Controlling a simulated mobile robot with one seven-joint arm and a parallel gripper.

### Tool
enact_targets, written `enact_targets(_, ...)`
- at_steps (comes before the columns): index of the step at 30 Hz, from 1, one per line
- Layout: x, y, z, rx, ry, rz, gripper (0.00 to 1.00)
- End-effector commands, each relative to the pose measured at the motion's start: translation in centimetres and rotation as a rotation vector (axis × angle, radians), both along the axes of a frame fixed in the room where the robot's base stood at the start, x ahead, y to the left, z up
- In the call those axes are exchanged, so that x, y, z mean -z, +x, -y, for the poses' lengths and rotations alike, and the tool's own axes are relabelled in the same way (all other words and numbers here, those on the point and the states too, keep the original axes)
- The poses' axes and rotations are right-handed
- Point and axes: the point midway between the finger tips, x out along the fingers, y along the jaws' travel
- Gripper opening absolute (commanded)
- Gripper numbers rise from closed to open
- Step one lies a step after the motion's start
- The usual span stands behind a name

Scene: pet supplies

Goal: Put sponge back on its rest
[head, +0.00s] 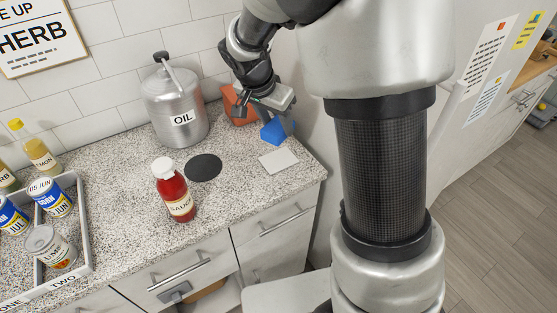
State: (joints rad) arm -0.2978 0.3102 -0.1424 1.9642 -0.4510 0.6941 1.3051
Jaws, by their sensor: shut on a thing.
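A blue block that looks like the sponge (272,132) is at the fingers of my gripper (277,120), near the back right of the counter. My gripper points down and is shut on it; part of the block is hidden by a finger. I cannot tell whether the block's underside touches the counter. A flat light grey square (278,160) lies on the counter just in front of the block, and a flat black disc (203,167) lies to its left. No label shows which of these is the rest.
An orange-red object (236,104) stands behind my gripper, partly hidden. A metal oil can (176,105) and a red sauce bottle (174,190) stand left of it. A divided tray (87,235) with cans is at far left. The counter's right edge is close.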

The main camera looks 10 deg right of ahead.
Motion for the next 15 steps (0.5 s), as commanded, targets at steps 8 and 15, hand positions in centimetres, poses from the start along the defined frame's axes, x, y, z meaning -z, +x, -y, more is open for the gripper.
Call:
enact_targets(8, 4.1, 0.2, 0.2, 0.051, -0.001, -0.007, 0.20)
enact_targets(15, 6.3, 0.3, 0.2, 0.049, 0.001, -0.002, 0.20)
